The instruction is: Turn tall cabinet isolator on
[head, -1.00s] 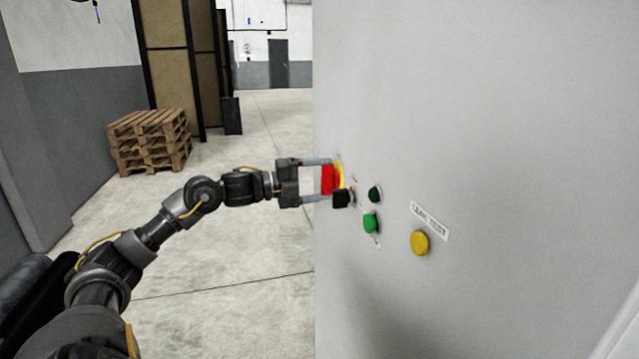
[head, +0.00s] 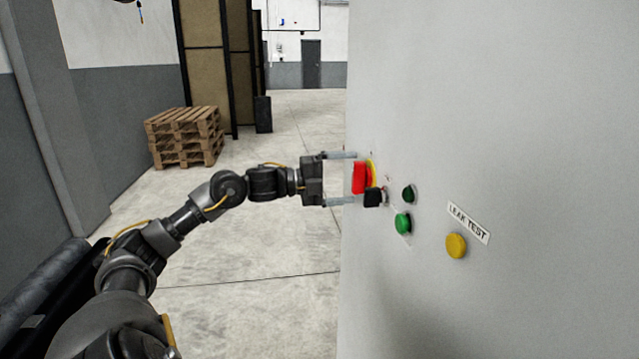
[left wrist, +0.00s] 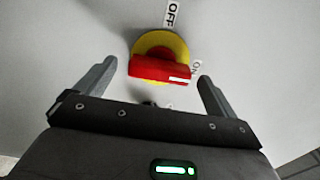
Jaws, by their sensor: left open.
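The isolator is a red handle (head: 359,178) on a yellow round plate (head: 371,172), mounted on the grey cabinet face (head: 520,100). In the left wrist view the red handle (left wrist: 160,70) lies nearly crosswise over the yellow plate (left wrist: 160,41), tilted slightly. An OFF label (left wrist: 172,14) is above it and an ON label (left wrist: 196,68) is at its right, beside the handle's white-marked end. My right gripper is not in view.
Near the isolator are a black knob (head: 373,197), a dark green button (head: 408,193), a green button (head: 403,223) and a yellow button (head: 456,245) under a LEAK TEST label (head: 469,222). Stacked pallets (head: 185,136) stand at the back left. The floor left of the cabinet is clear.

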